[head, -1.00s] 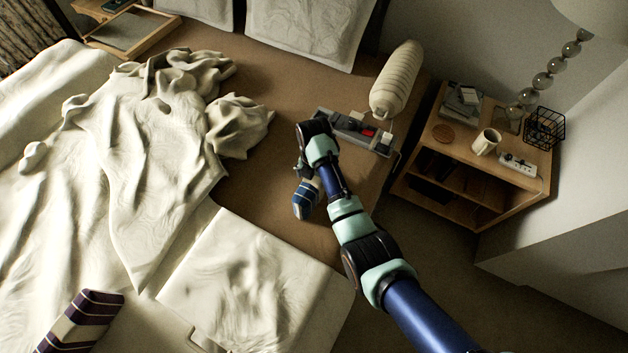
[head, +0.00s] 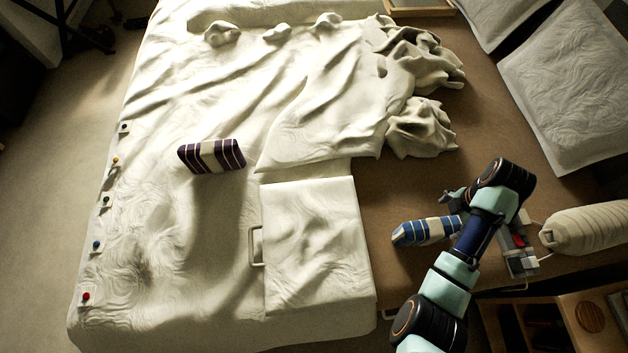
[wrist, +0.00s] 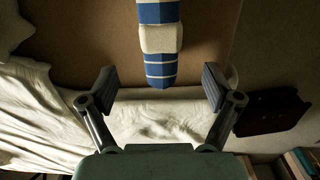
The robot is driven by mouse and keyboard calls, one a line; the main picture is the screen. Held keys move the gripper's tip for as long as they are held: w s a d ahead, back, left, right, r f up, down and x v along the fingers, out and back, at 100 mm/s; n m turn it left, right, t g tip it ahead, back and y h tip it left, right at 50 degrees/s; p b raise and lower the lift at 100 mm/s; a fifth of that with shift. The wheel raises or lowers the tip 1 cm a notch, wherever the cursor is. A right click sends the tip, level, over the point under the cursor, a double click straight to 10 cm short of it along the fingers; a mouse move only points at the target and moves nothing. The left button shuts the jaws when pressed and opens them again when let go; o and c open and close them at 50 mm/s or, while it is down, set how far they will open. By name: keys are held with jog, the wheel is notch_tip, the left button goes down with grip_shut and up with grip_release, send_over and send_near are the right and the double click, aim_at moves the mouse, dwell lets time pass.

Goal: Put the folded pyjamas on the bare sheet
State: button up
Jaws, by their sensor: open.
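Two folded striped bundles lie on the bed, and I cannot tell which is the pyjamas. The blue-and-white bundle (head: 425,231) rests on the brown bare sheet (head: 366,196). The purple-and-cream bundle (head: 212,156) lies on the pale rumpled cover. My gripper (head: 452,199) is over the bare sheet beside the blue bundle. In the wrist view my gripper (wrist: 160,88) is open and empty, with its fingers wide apart. The end of the blue bundle (wrist: 160,45) shows beyond and between them; its far end is cut off by the frame.
A pale flat block with a handle (head: 313,245) stands left of the bare sheet. Bunched cover (head: 420,128) lies behind it. A grey tray with a red item (head: 518,245) and a ribbed pale lamp (head: 590,229) are right of my arm. Pillows (head: 575,90) are at upper right.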

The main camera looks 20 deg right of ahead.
jog(key=w+a+r+m+t+h, duration=0.1)
jog(key=w+a+r+m+t, duration=0.25)
jog(key=w+a, duration=0.45)
jog(key=w+a+r+m+t+h, duration=0.25)
jog(key=w+a+m, duration=0.2)
jog(key=a, duration=0.65)
jog(key=s+a+r+m+t+y, duration=0.1)
jog(key=a+r+m+t, duration=0.2)
jog(key=a+r, duration=0.4)
jog(key=s+a+r+m+t+y, duration=0.2)
jog(key=a+r+m, duration=0.3)
jog(key=a, duration=1)
notch_tip(320, 180, up, 3)
jog(key=shift+a+r+t, duration=0.1)
jog(key=shift+a+t, duration=0.1)
jog(key=shift+t, duration=0.7)
jog(key=shift+y, duration=0.25)
